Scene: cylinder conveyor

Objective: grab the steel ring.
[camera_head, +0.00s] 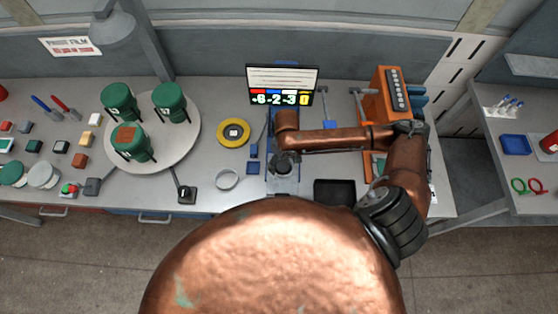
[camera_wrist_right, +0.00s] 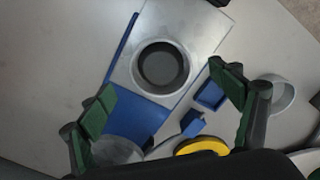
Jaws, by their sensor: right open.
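The steel ring (camera_head: 227,188) is a pale grey open ring lying flat on the grey workbench, left of the blue-edged metal plate. In the right wrist view the ring (camera_wrist_right: 291,98) shows at the right, outside and partly behind one finger. My right gripper (camera_head: 284,166) is over the plate, to the right of the ring in the head view. In the wrist view my gripper (camera_wrist_right: 165,92) has its green-padded fingers spread wide, with nothing between them. Below them on the plate is a round dark opening with a pale rim (camera_wrist_right: 162,42). My left gripper is out of view.
A yellow ring (camera_head: 222,132) and two small blue blocks (camera_head: 253,152) lie near the steel ring. A round turntable (camera_head: 190,148) with green cylinders stands left. A black tray (camera_head: 335,193) lies right, a display (camera_head: 283,84) stands behind. A small dark box (camera_head: 187,194) is left of the ring.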

